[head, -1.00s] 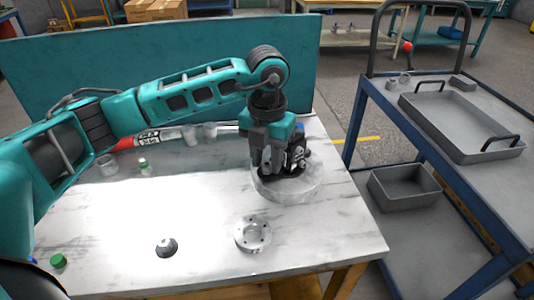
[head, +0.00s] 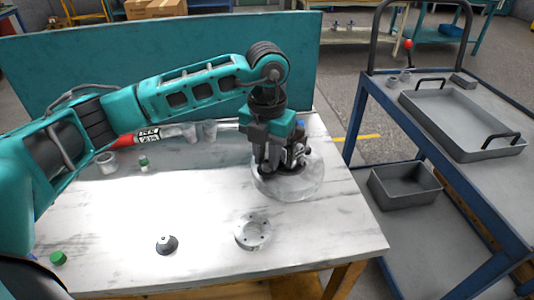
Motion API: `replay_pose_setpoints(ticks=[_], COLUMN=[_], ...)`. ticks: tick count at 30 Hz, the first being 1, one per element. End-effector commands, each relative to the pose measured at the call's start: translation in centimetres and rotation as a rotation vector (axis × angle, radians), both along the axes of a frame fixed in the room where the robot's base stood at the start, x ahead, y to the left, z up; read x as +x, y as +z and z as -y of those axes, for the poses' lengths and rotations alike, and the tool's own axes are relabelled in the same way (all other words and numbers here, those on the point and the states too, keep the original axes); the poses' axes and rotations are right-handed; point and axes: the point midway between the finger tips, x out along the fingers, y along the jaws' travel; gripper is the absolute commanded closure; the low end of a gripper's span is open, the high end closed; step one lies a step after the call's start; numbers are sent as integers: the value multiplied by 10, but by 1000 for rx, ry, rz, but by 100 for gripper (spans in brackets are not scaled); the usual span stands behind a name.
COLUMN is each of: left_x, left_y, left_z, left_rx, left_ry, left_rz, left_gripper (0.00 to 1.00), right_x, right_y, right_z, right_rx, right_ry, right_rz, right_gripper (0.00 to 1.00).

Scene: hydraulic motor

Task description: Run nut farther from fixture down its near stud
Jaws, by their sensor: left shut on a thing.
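My left gripper (head: 276,166) points straight down over the round pale fixture (head: 303,190) at the right part of the table. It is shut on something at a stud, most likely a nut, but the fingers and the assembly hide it. Dark and metallic parts of the motor assembly (head: 298,155) stand on the fixture just right of the fingers. The studs and nuts are too small and covered to tell apart. My right gripper is not in view.
A silver flange ring (head: 252,232) and a dark-topped cone part (head: 166,245) lie on the table front. A blue cart (head: 440,150) stands right.

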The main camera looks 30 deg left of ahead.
Motion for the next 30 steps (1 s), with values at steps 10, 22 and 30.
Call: replay_pose_setpoints(ticks=[10, 22, 30], left_x=[0, 0, 0], left_y=[-2, -2, -4], left_z=[-1, 0, -1], left_rx=[2, 1, 2], left_ry=[-413, -469, -761], left_rz=[0, 0, 1], left_gripper=[100, 100, 100], right_x=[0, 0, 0], right_y=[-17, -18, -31], right_z=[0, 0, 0], right_rx=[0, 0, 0], right_ry=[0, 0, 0], right_rz=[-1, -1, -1], right_gripper=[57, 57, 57])
